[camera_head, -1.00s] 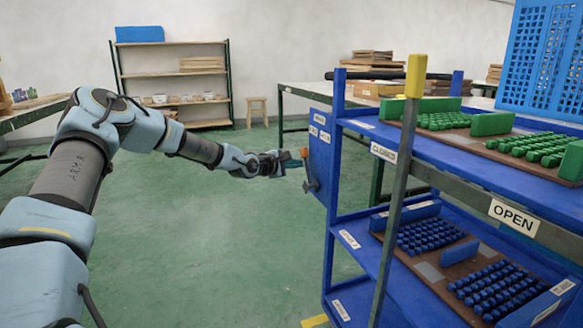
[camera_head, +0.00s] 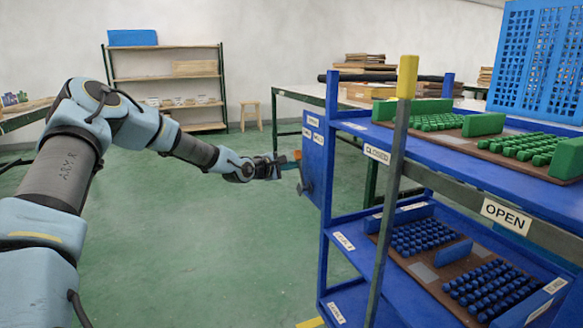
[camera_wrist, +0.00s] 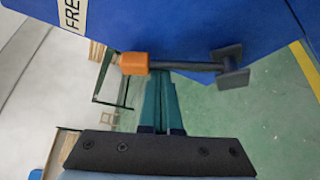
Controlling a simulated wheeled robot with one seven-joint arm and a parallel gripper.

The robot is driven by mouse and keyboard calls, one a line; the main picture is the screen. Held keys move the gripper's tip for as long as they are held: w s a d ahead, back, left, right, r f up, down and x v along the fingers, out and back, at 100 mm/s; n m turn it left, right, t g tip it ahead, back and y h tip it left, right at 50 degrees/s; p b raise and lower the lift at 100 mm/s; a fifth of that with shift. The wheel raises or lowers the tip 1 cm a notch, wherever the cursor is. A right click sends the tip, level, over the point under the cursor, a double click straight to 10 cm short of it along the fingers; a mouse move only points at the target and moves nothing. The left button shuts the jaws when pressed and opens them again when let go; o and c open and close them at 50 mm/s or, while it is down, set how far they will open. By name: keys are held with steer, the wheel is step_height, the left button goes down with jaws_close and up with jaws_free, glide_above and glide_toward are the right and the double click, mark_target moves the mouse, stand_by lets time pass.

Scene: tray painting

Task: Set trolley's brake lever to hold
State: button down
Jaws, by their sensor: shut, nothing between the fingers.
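The brake lever (camera_wrist: 185,66) is on the end panel of the blue trolley (camera_head: 313,165). It is a dark grey bar with an orange knob (camera_wrist: 134,63) at one end and a square grey pivot (camera_wrist: 232,72) at the other. In the head view the orange knob (camera_head: 297,154) is at the top of the lever, above the pivot. My gripper (camera_wrist: 158,80) is shut and empty. Its teal fingertips are at the lever's bar, close beside the knob; I cannot tell whether they touch. The head view shows my gripper (camera_head: 290,164) at the lever too.
A label reading FREE (camera_wrist: 72,14) is on the panel in the wrist view. The trolley carries brown trays with green and blue blocks, and a grey upright bar with a yellow top (camera_head: 407,76) stands at its front. Green floor (camera_head: 200,240) is open left of the trolley.

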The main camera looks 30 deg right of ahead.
steer(key=shift+s+r+m, duration=0.1)
steer(key=shift+s+m, duration=0.15)
steer(key=shift+m, duration=0.05)
steer(key=shift+s+r+m+t+h+b, duration=0.15)
steer(key=shift+s+m+t+h+b, duration=0.25)
steer(key=shift+s+m+b, duration=0.25)
steer(key=m+b, duration=0.1)
steer(key=s+m+h+b, duration=0.1)
steer(key=s+m, duration=0.1)
steer(key=shift+s+a+r+t+h+b, duration=0.1)
steer(key=shift+s+a+t+h+b, duration=0.15)
steer(key=shift+t+h+b, duration=0.15)
steer(key=shift+s+a+f+m+h+b, duration=0.15)
steer(key=shift+s+m+h+b, duration=0.7)
steer(key=shift+m+b, duration=0.5)
steer(key=shift+s+a+f+m+h+b, duration=0.1)
steer(key=shift+s+m+h+b, duration=0.55)
steer(key=shift+s+m+b, duration=0.65)
steer(key=shift+w+m, duration=0.2)
steer(key=shift+m, duration=0.1)
